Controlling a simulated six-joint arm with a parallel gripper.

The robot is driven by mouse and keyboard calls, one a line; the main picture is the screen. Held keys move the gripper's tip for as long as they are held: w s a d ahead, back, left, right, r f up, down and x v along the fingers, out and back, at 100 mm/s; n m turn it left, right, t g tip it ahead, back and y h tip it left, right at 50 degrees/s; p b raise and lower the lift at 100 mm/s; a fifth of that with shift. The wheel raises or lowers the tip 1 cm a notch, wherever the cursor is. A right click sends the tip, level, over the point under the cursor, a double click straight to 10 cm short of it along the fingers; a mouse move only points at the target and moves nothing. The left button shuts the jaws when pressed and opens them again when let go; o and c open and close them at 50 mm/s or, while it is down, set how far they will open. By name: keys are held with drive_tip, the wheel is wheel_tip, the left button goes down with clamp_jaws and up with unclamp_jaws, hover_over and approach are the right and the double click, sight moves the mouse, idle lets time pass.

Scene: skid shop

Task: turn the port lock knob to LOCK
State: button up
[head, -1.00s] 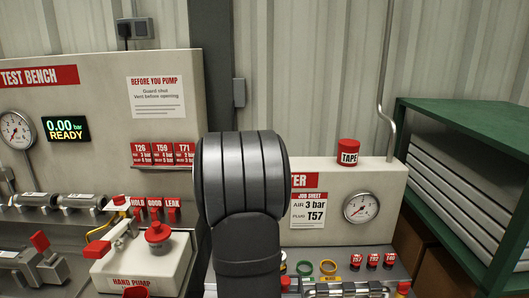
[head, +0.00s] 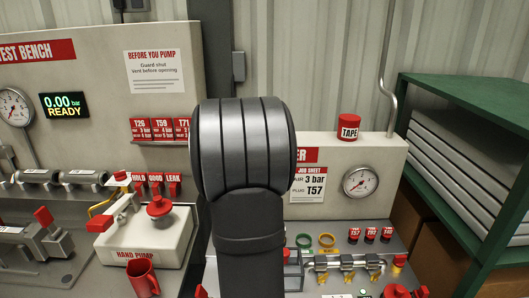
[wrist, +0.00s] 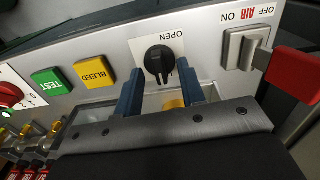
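In the wrist view a round black knob (wrist: 159,61) with a raised grip bar sits on a white plate marked OPEN, which appears upside down. I take it for the port lock knob; no LOCK mark is readable. My gripper (wrist: 160,72) is open, its two blue fingers pointing at the panel, one on each side of the knob's near part. Contact between fingers and knob cannot be told. A yellow part (wrist: 173,103) shows between the fingers, mostly hidden. In the head view my arm hides the gripper and the knob.
Beside the knob are a yellow BLEED button (wrist: 95,72), a green TEST button (wrist: 52,81) and an AIR switch (wrist: 243,48) with a red lever (wrist: 297,75) close to the right finger. A hand pump (head: 150,237) stands left of my arm.

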drive_tip(key=shift+r, duration=2.8)
drive_tip(key=shift+r, duration=2.5)
idle(0.7)
drive_tip(key=o, duration=1.4)
drive_tip(key=shift+w+d+r, duration=0.1)
drive_tip(key=shift+w+r, duration=0.05)
drive_tip(key=shift+w, duration=0.05)
drive_tip(key=w+d+r+m, duration=1.05)
drive_tip(key=r+m, duration=0.25)
drive_tip(key=m, duration=0.6)
wheel_tip(320, 180, down, 10)
drive_tip(key=shift+s+d+r, duration=0.1)
drive_tip(key=shift+s+d, duration=0.05)
